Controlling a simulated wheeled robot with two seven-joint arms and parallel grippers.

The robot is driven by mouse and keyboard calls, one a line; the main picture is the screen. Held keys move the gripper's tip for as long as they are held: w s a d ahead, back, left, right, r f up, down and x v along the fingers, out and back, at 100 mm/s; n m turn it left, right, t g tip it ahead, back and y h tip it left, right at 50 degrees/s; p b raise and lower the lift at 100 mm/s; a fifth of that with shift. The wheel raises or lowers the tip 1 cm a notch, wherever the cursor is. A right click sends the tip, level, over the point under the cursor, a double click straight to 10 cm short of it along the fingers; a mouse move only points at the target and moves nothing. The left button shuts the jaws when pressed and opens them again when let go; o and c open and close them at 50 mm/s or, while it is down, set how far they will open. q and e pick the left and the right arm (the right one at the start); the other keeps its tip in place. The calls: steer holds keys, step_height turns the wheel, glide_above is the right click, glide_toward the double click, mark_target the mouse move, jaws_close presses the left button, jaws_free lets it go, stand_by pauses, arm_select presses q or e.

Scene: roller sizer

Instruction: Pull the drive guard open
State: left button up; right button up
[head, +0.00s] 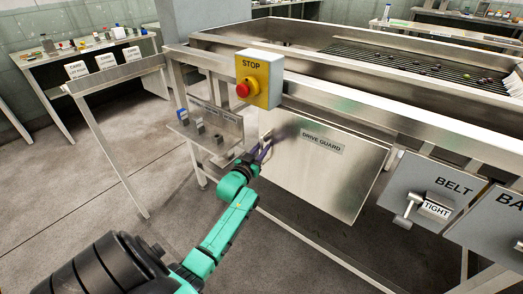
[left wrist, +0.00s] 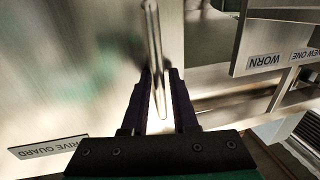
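The drive guard (head: 300,185) is a flat metal panel on the front of the machine frame, with a "DRIVE GUARD" label. It looks closed against the frame. My left gripper (head: 265,151) is at its left edge. In the left wrist view the guard (left wrist: 60,85) fills the left side, and an upright metal bar handle (left wrist: 154,45) stands out from it. The left fingers (left wrist: 160,85) straddle the lower part of this handle, with a gap visible, so they look open around it. The right gripper is not seen.
A yellow box with a red stop button (head: 243,90) is above the guard's left end. A small shelf with grey parts (head: 212,138) hangs to the left. Belt panel (head: 425,190) with a T-handle is to the right. Floor in front is clear.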

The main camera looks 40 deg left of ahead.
arm_select(q)
jaws_close()
stand_by(1.4)
